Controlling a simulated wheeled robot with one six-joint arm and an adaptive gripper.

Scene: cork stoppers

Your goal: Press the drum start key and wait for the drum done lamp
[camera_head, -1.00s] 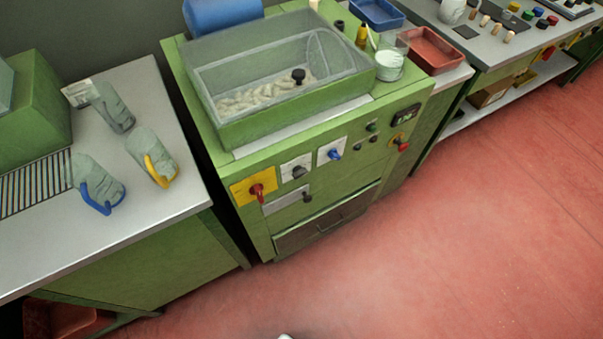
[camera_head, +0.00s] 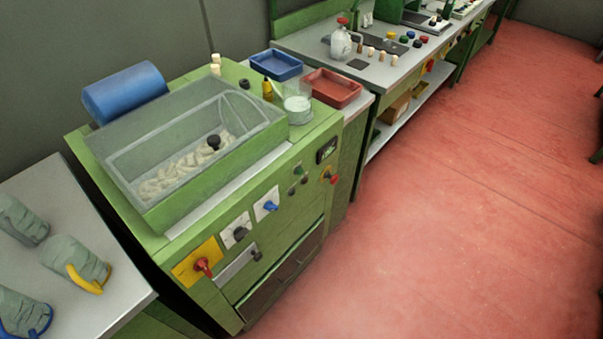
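The green drum machine (camera_head: 190,248) stands left of centre. Its clear-lidded trough (camera_head: 125,160) holds pale cork stoppers (camera_head: 185,170), and the lid has a black knob (camera_head: 214,142). The front panel carries a red switch on a yellow plate (camera_head: 201,266), a black knob (camera_head: 240,233) and a blue knob (camera_head: 270,206) on white plates. Further right are a small green button (camera_head: 298,170), small dark buttons (camera_head: 293,191), a dark display (camera_head: 326,150) and a red knob (camera_head: 331,178). I cannot tell which is the start key or which is the done lamp. My gripper is not in view.
A blue tray (camera_head: 276,65), a red tray (camera_head: 332,87) and a glass beaker (camera_head: 297,105) stand behind the panel. A left bench (camera_head: 115,297) holds grey bundles with coloured loops. A workbench (camera_head: 310,42) runs along the back. The red floor (camera_head: 450,220) is clear on the right.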

